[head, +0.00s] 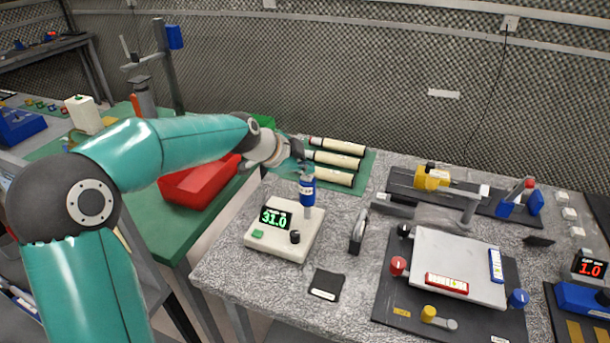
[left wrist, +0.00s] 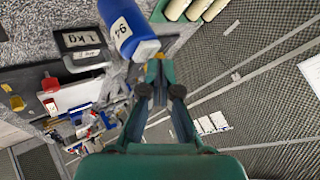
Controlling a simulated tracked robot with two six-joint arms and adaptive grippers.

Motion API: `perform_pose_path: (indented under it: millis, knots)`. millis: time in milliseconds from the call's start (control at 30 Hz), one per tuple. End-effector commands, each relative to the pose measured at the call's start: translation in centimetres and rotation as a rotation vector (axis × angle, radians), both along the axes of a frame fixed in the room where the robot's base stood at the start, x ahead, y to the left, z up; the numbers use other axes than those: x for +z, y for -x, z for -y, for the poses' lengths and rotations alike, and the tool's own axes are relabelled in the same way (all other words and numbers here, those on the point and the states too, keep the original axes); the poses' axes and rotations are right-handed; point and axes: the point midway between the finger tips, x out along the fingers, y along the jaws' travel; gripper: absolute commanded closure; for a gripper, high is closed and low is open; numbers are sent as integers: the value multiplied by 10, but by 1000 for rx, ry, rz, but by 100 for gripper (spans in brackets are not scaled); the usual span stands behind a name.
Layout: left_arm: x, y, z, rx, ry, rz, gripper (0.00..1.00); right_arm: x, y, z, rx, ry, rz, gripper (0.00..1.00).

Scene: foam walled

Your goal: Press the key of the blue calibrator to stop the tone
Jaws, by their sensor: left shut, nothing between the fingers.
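The blue calibrator (head: 307,187) is a small upright cylinder with a white label band. It sits on a short post of a cream meter box (head: 277,251), whose green display reads 31.0. In the left wrist view the calibrator (left wrist: 127,28) shows large, with "94" on its label. I cannot make out its key. My left gripper (head: 302,168) is shut and empty, just above the calibrator and close to its top; I cannot tell whether they touch. In the left wrist view the closed fingertips (left wrist: 158,58) are just right of the calibrator. My right gripper is not in view.
Several cream tubes (head: 335,160) lie on a green mat behind the calibrator. A red bin (head: 195,188) is at the left. A dark upright block (head: 358,232) and a black pad (head: 327,285) lie near the meter. A plate fixture (head: 455,262) fills the right.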

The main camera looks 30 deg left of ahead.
Motion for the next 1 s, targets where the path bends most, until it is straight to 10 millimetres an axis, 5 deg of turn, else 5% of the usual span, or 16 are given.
perform_pose_path:
  millis: [367, 1000]
  knots:
    - [3, 0, 0, 1, 1, 0, 100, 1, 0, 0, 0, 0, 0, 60]
    - [60, 0, 0, 1, 1, 0, 100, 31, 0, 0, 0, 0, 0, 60]
